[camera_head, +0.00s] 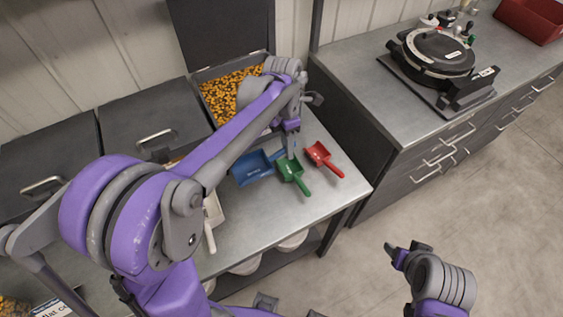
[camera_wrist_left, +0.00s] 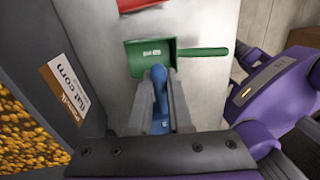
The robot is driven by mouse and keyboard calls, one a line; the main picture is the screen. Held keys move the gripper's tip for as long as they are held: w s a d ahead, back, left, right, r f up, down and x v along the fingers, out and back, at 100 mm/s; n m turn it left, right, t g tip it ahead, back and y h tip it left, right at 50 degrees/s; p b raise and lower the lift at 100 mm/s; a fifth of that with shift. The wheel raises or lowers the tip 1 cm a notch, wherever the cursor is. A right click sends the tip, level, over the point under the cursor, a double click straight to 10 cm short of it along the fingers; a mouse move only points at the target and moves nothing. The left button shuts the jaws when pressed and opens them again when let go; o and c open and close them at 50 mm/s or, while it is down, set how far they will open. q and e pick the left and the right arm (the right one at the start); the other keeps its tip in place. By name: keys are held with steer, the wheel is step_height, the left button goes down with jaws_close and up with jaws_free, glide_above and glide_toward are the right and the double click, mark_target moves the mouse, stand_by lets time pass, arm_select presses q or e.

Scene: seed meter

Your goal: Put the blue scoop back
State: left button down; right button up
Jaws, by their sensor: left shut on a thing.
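The blue scoop (camera_head: 253,168) is at the middle of the steel table, its bowl toward the left and its handle toward my left gripper (camera_head: 291,143). In the left wrist view my left gripper (camera_wrist_left: 160,98) is shut on the blue handle (camera_wrist_left: 158,82); the bowl is mostly hidden behind the gripper. I cannot tell whether the scoop touches the table. The green scoop (camera_head: 289,170) lies just right of it, and its bowl (camera_wrist_left: 150,62) is just beyond the blue handle. My right gripper (camera_head: 398,255) is over the floor, away from the table; its jaws are unclear.
A red scoop (camera_head: 319,154) lies to the right of the green one. An open bin of yellow grain (camera_head: 222,97) stands behind the table top, with lidded bins (camera_head: 150,115) to its left. A pale scoop (camera_head: 211,220) is partly behind my arm. The table's front right is clear.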

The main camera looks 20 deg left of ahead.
arm_select(q)
steer(key=shift+f, duration=2.65)
steer(key=shift+f, duration=0.1)
steer(key=shift+f, duration=0.15)
steer(key=c, duration=0.8)
jaws_free()
steer(key=shift+w, duration=0.1)
steer(key=shift+c, duration=0.2)
